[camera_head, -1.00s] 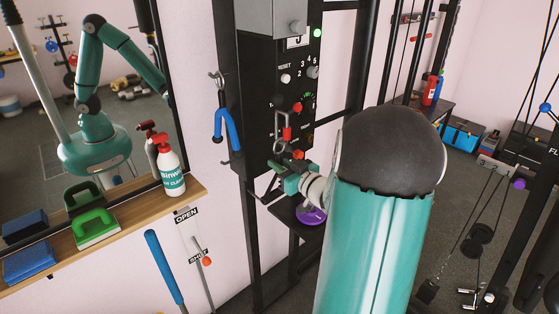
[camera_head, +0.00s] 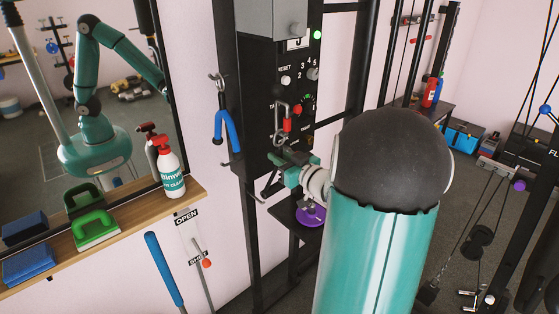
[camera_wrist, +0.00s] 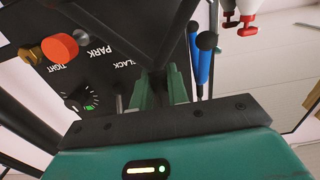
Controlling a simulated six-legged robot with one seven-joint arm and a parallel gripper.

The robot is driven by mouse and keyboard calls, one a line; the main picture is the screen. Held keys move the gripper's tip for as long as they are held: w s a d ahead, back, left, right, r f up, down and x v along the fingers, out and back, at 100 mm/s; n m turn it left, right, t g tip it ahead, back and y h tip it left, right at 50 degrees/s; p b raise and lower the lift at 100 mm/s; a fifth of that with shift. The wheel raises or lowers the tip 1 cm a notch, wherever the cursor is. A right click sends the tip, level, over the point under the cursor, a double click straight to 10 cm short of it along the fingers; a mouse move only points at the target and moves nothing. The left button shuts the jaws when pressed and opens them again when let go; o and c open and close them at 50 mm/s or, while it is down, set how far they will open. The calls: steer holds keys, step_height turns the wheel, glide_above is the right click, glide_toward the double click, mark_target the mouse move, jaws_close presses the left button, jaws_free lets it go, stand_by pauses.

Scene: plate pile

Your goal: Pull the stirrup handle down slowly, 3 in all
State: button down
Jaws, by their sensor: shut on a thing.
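My gripper (camera_head: 286,164) is shut on the stirrup handle in front of the tall black cable stand. The black handle (camera_head: 264,190) shows as thin dark bars beside and below the jaws in the head view; the gripped part is hidden. In the wrist view my green fingers (camera_wrist: 162,88) are close together around dark bars that form a V. A red and metal clip (camera_head: 287,125) hangs just above the gripper. The panel (camera_head: 268,95) carries a RESET button, a numbered knob, small green lights and a counter window (camera_head: 297,43), its figure partly cut off.
A blue-gripped handle (camera_head: 225,130) hangs from a hook left of the panel. A red PARK knob (camera_wrist: 60,47) is close in the wrist view. A purple disc (camera_head: 310,215) lies below the gripper. A shelf (camera_head: 120,235) holds a spray bottle and brushes at left.

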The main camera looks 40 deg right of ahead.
mark_target(279, 133)
steer(key=shift+r, duration=0.6)
steer(key=shift+r, duration=1.25)
steer(key=shift+r, duration=1.05)
steer(key=shift+r, duration=1.15)
steer(key=shift+f, duration=0.15)
